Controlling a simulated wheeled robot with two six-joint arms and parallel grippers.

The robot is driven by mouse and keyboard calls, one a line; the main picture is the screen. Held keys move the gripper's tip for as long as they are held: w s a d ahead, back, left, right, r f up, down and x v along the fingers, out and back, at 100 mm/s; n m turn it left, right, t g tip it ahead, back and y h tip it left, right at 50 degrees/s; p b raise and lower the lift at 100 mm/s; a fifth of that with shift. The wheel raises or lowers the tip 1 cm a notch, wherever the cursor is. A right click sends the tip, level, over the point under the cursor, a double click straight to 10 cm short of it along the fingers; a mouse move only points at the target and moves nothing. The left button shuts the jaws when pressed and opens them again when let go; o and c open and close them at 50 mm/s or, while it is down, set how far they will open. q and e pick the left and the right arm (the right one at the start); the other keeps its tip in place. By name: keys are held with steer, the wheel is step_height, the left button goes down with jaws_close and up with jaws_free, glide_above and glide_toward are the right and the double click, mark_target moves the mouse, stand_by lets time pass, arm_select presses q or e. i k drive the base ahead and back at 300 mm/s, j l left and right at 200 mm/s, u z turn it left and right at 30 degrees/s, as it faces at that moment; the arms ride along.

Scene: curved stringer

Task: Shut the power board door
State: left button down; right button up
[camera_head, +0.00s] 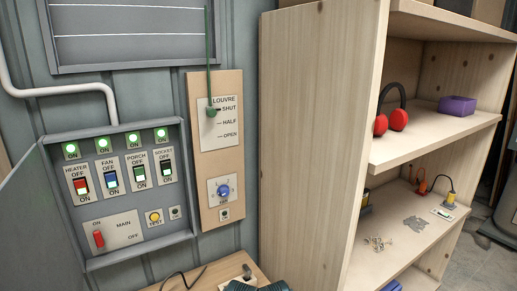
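The power board (127,190) is a grey box on the wall at the left. Its door (38,225) is a plain grey panel hinged on the box's left side. It stands open, swung out to the left, and the picture's left edge cuts it off. Inside are labelled switches for heater, fan, porch and socket with lit green lamps above them, a red main lever (98,239) and a yellow test button (154,217). Neither of my grippers can be made out in this view.
Right of the board hang a wooden louvre panel (206,170) with a green lever and blue knob. A wooden shelf unit (312,140) stands further right, holding red ear muffs (398,119) and a purple box (457,105). A low wooden surface (215,272) lies below.

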mark_target(37, 253)
steer(key=k+j+u, duration=0.15)
steer(key=k+j, duration=0.15)
steer(key=k+j+u, duration=0.1)
steer(key=k+j, duration=0.15)
steer(key=j, duration=0.15)
steer(key=k+j+u, duration=0.3)
steer(key=k+j, duration=0.15)
steer(key=j, duration=0.3)
